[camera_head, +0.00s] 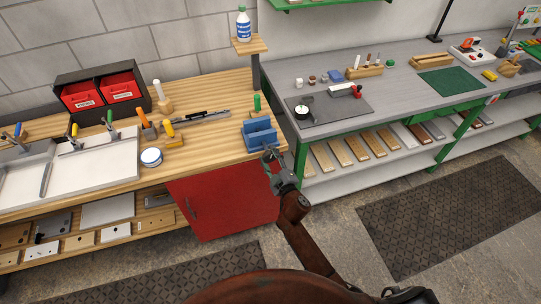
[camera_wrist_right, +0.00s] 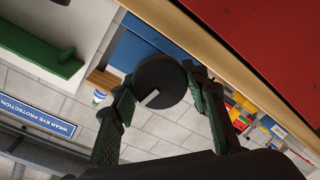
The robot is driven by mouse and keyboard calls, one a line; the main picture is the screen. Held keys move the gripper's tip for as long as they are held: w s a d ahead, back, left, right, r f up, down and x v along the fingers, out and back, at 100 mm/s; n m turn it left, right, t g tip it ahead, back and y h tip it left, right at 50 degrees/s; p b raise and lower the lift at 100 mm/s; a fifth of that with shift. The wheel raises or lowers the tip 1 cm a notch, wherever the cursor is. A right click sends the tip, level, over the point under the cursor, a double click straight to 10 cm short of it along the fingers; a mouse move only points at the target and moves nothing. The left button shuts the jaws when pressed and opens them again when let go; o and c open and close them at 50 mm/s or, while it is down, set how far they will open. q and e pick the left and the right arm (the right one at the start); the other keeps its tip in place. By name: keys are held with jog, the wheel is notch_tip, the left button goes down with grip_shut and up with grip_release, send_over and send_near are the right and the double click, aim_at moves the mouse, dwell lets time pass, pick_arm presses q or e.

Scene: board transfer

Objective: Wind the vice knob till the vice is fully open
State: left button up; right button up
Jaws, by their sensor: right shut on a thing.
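The blue vice (camera_head: 262,135) sits at the right front corner of the wooden workbench (camera_head: 215,145). How far apart its jaws stand is too small to tell. My right gripper (camera_head: 270,155) is at the vice's front, just past the bench edge. In the right wrist view, the vice knob (camera_wrist_right: 160,82) is a dark round disc with a pale mark on its face. The fingers of my right gripper are closed on the knob from two sides. Part of the blue vice body (camera_wrist_right: 140,52) shows behind the knob. My left gripper is not in view.
A red cabinet (camera_head: 222,200) stands below the bench, beside my right arm. A green-handled tool (camera_head: 257,103) stands behind the vice. A post with a small shelf and bottle (camera_head: 243,24) rises behind it. A grey bench (camera_head: 380,85) stands to the right.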

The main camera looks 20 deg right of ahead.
jog(key=shift+f+n, duration=0.15)
jog(key=shift+n, duration=1.05)
jog(key=o, duration=1.2)
jog(key=shift+c, duration=0.2)
jog(key=shift+s, duration=0.55)
jog(key=s+d+r, duration=0.1)
jog(key=s, duration=1)
